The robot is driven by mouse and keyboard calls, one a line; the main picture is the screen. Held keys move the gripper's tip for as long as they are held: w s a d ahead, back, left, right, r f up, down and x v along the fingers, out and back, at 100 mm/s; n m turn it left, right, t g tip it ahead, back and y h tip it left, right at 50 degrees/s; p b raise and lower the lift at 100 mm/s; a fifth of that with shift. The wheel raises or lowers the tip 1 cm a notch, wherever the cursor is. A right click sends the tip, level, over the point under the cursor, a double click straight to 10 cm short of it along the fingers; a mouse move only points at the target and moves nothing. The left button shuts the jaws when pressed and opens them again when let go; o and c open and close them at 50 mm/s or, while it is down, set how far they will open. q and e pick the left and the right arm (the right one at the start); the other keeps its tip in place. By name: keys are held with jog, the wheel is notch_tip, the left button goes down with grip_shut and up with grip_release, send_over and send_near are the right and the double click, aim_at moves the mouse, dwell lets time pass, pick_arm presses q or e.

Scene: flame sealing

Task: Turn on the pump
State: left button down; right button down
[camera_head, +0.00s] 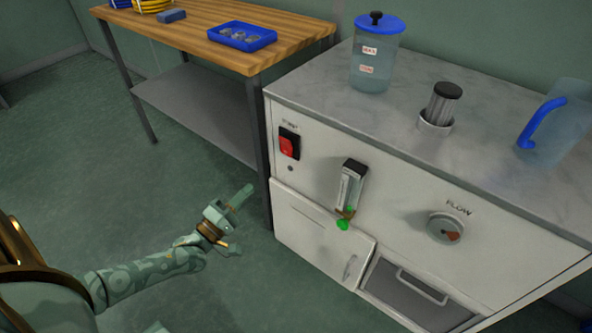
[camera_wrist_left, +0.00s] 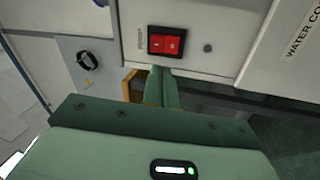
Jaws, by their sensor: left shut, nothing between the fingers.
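The pump switch is a red rocker in a black frame (camera_head: 289,144) at the upper left of the white cabinet's front, under a small label. In the left wrist view the red switch (camera_wrist_left: 166,42) shows large, just beyond the fingertips, with a dark round spot beside it. My left gripper (camera_head: 243,195) is shut and empty, in front of the cabinet, lower and to the left of the switch. Its closed green fingers (camera_wrist_left: 160,88) point toward the switch in the wrist view, apart from it as far as I can tell. My right gripper is not in view.
The cabinet (camera_head: 400,185) carries a flow meter (camera_head: 350,188), a flow knob (camera_head: 445,227), a door and a drawer. On its top stand a blue-lidded jar (camera_head: 371,70), a capped cylinder (camera_head: 441,103) and a jug (camera_head: 562,120). A wooden table (camera_head: 190,30) adjoins it.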

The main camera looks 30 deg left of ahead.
aim_at(284, 142)
pick_arm(q)
jog(key=shift+a+r+n+t+y, duration=0.15)
jog(key=shift+r+n+t+y, duration=0.05)
jog(key=shift+n, duration=0.4)
jog(key=shift+a+r+n+t+y, duration=0.15)
jog(key=shift+n+t+y, duration=0.05)
jog(key=shift+n, duration=0.4)
jog(key=shift+s, duration=0.1)
